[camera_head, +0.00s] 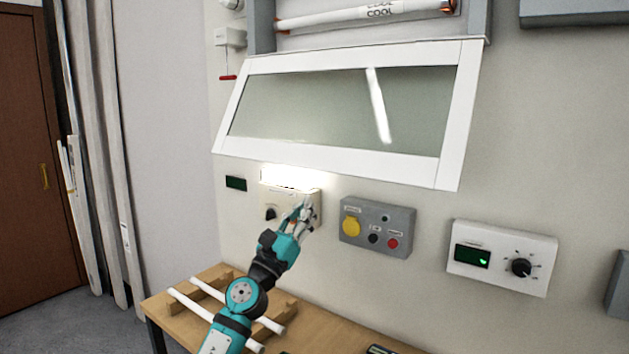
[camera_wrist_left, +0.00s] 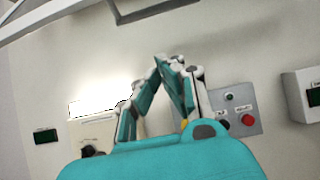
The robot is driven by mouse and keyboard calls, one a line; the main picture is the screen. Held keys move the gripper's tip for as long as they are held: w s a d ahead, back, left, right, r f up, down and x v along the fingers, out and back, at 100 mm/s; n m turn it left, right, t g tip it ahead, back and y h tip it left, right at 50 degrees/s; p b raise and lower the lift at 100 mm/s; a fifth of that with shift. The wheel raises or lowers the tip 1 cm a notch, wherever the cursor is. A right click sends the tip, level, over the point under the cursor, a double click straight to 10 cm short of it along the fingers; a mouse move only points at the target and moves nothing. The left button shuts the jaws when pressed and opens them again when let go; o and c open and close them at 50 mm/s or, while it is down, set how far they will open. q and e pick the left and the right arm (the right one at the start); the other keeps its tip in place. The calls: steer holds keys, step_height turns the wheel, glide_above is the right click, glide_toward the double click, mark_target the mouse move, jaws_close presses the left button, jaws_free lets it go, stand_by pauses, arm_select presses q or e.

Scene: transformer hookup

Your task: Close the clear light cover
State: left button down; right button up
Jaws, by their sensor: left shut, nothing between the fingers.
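The clear light cover (camera_head: 320,108), a grey see-through pane in a white frame, hangs open and tilted down below the tube light fixture (camera_head: 365,15). Part of its white frame shows at the top left of the left wrist view (camera_wrist_left: 62,12). My left gripper (camera_head: 306,208) is below the cover's lower edge, apart from it in the head picture, in front of the beige box with a black knob (camera_head: 275,194). Its fingers are shut with nothing between them; their tips meet in the left wrist view (camera_wrist_left: 168,60). My right gripper is out of view.
A grey box with yellow, black and red buttons (camera_head: 376,226) and a white dial panel (camera_head: 502,257) are on the wall to the right. A wooden table (camera_head: 330,330) with white tubes (camera_head: 195,307) on a rack stands below. A red pull handle (camera_head: 228,78) hangs left.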

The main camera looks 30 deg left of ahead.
arm_select(q)
steer(key=a+p+x, duration=0.1)
steer(key=p+x, duration=0.1)
steer(key=x, duration=0.8)
steer(key=s+p, duration=0.2)
steer(key=s+d+r+p, duration=0.1)
steer(key=shift+s+r, duration=0.15)
steer(key=shift+s, duration=0.25)
steer(key=shift+a, duration=0.1)
